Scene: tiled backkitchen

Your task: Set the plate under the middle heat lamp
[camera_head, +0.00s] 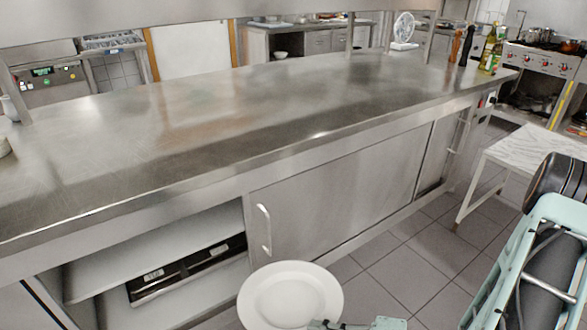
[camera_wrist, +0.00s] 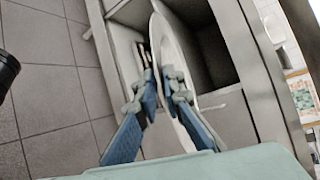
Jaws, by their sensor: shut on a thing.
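A white round plate (camera_head: 290,297) is at the bottom of the head view, in front of the steel counter (camera_head: 250,105) and below the level of its top. My gripper (camera_head: 326,324) is at the plate's lower right rim, mostly cut off by the frame. In the wrist view the plate (camera_wrist: 172,42) shows nearly edge-on, its rim between the two blue fingers of my gripper (camera_wrist: 163,85), which is shut on it. No heat lamp can be made out in either view.
The near part of the countertop is clear. Bottles (camera_head: 491,50) stand at its far right end. A steel overhead panel (camera_head: 150,18) crosses the top. An open cabinet shelf (camera_head: 155,268) lies below left, and a white-topped table (camera_head: 540,147) stands at right.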

